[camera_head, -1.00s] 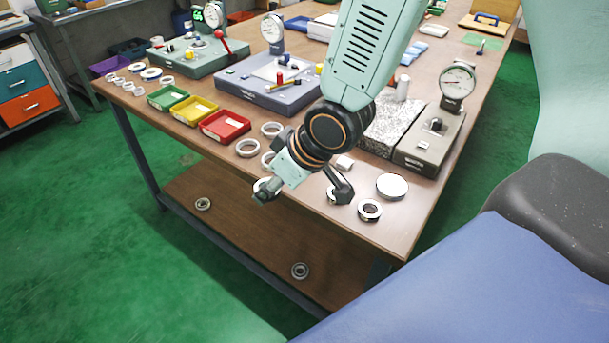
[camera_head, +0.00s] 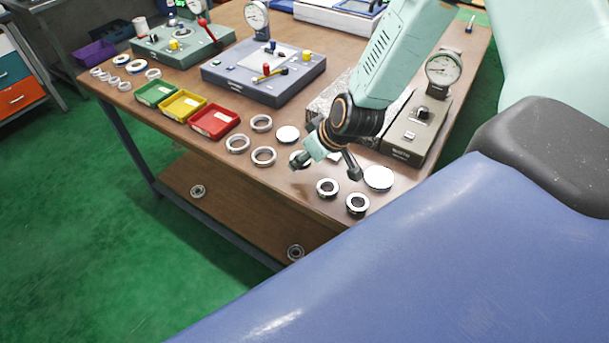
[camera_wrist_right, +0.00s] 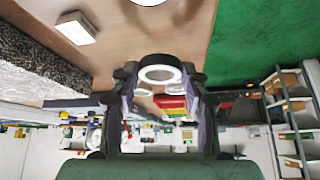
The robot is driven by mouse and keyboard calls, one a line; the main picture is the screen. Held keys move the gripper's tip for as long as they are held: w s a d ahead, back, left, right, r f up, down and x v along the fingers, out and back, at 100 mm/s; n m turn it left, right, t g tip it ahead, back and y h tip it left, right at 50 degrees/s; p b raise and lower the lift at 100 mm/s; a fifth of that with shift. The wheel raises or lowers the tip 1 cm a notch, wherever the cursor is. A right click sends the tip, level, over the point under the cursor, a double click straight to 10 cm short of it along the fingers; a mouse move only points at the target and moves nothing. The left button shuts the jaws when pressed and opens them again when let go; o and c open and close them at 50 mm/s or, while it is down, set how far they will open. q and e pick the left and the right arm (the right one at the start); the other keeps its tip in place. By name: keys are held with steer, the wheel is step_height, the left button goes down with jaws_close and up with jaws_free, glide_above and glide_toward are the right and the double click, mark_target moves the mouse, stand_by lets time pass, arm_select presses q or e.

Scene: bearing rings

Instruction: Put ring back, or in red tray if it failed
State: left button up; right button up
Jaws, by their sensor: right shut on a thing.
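My right gripper (camera_head: 327,170) is over the front right part of the bench, with its two fingers spread apart. In the right wrist view a pale metal ring (camera_wrist_right: 144,75) with a dark centre sits between the fingertips of my right gripper (camera_wrist_right: 160,88), which is shut on it. In the head view the held ring is hard to make out behind the fingers. The red tray (camera_head: 231,121) stands left of the gripper, at the right end of a row of trays. My left gripper is not in view.
Green (camera_head: 150,101) and yellow (camera_head: 177,115) trays stand beside the red one. Several loose rings lie on the bench, including one (camera_head: 237,151) near the red tray and one (camera_head: 357,211) at the front edge. A dial gauge stand (camera_head: 402,140) is at the right.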

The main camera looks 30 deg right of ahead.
mark_target(304, 167)
steer(key=shift+a+f, duration=0.45)
steer(key=shift+f, duration=0.05)
steer(key=shift+a+f+b, duration=0.1)
steer(key=shift+f+b, duration=0.2)
steer(key=shift+b, duration=0.05)
steer(key=shift+d+f+b, duration=0.25)
steer(key=shift+f+b, duration=0.35)
steer(key=shift+f, duration=0.65)
steer(key=shift+d+f, duration=0.15)
steer(key=shift+f, duration=0.2)
steer(key=shift+w, duration=0.1)
steer(key=shift+a+r, duration=0.15)
steer(key=shift+a, duration=0.1)
steer(key=shift+f, duration=0.2)
steer(key=o, duration=1)
steer(key=shift+d, duration=0.15)
steer(key=shift+o, duration=1)
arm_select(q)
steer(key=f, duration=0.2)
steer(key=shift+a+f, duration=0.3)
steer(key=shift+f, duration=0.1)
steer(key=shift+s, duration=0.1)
